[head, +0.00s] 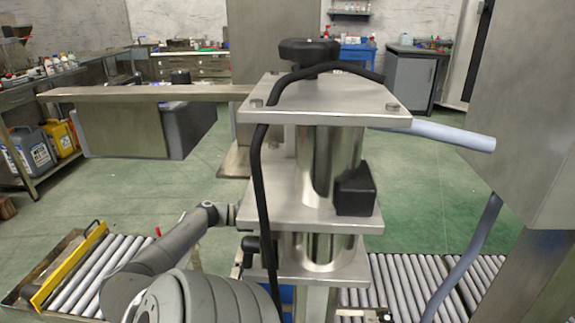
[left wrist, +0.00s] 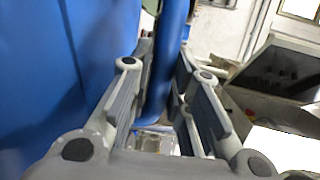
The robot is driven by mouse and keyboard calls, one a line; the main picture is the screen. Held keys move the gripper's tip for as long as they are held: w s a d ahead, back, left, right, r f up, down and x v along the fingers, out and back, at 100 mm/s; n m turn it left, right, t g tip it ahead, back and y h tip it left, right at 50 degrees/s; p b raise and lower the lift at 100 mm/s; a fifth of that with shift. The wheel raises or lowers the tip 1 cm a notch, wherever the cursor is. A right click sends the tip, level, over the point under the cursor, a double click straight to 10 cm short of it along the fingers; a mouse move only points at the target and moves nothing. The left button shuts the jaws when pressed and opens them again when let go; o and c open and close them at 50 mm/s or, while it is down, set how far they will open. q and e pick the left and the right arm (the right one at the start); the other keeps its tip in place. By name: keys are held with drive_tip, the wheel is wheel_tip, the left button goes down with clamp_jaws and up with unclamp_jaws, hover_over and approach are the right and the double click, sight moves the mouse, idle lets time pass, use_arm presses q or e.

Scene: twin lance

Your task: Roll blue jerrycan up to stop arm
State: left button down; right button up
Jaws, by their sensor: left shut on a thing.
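The blue jerrycan (left wrist: 55,75) fills the left side of the left wrist view. Its blue upright handle bar (left wrist: 163,85) passes between the fingers of my left gripper (left wrist: 166,70), which is shut on it. In the head view only a small blue patch (head: 287,294) shows low behind the steel machine, probably the jerrycan. My left arm reaches behind the machine there, and its gripper is hidden. A yellow bar (head: 70,264) with a black handle lies across the left roller conveyor; it may be the stop arm. My right gripper is not in view.
The steel machine (head: 325,100) with stacked plates and a black cable blocks the middle. Rollers (head: 95,275) run on the left and more rollers (head: 410,280) on the right. A pale blue tube (head: 440,134) sticks out to the right. Green floor lies open behind.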

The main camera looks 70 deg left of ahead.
use_arm(q)
drive_tip(key=shift+s+f, duration=0.45)
idle(0.3)
drive_tip(key=c, duration=1.1)
unclamp_jaws()
drive_tip(key=shift+a, duration=0.2)
drive_tip(key=shift+o, duration=1.2)
drive_tip(key=shift+d+r, duration=0.1)
drive_tip(key=shift+r, duration=0.1)
drive_tip(key=shift+c, duration=0.2)
